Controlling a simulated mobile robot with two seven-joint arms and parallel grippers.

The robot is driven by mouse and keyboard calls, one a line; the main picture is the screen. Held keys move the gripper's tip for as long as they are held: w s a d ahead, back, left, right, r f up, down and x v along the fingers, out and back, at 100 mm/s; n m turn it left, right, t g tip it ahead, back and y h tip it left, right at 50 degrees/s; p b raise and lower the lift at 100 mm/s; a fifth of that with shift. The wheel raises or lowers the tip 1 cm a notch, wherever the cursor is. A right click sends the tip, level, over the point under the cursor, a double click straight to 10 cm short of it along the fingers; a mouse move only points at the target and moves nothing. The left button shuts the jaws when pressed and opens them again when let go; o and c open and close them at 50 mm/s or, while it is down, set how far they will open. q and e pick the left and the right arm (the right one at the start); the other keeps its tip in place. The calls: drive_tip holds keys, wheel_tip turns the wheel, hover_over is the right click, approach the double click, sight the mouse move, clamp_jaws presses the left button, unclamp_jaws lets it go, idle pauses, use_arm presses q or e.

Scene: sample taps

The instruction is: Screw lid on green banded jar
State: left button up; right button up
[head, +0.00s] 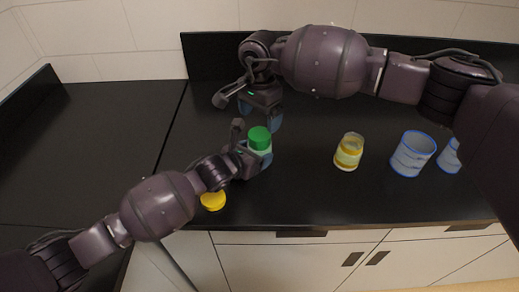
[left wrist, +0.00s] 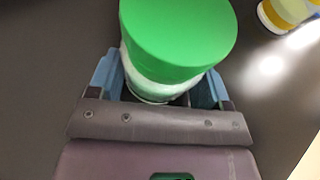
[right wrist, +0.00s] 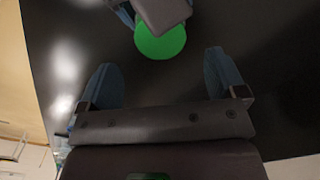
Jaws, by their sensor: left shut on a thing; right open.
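A green lid (head: 259,138) sits on top of a pale jar (left wrist: 150,90); how tightly it is screwed on I cannot tell. The jar's band is mostly hidden by the lid and my fingers. My left gripper (head: 257,155) is shut around the jar's body, and the jar looks upright. My right gripper (head: 261,117) is open and empty, just behind the lid in the head view. In the right wrist view the green lid (right wrist: 160,42) lies ahead of the two spread fingers, apart from them.
A yellow lid (head: 213,200) lies near the counter's front edge. A yellow-banded jar (head: 348,152) stands to the right. Farther right are a blue-rimmed container (head: 412,155) and another blue-marked one (head: 449,156). The dark counter (head: 305,190) is clear between them.

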sight(260, 133)
drive_tip(key=shift+f, duration=2.85)
drive_tip(key=c, duration=0.9)
drive_tip(key=m, duration=0.4)
drive_tip(key=shift+m, duration=0.4)
drive_tip(key=shift+c, duration=0.3)
drive_tip(key=m, duration=0.3)
drive_tip(key=shift+m, duration=0.4)
drive_tip(key=o, duration=1.1)
drive_tip(key=shift+r, duration=0.1)
wheel_tip(260, 133, up, 12)
drive_tip(key=shift+f, duration=0.1)
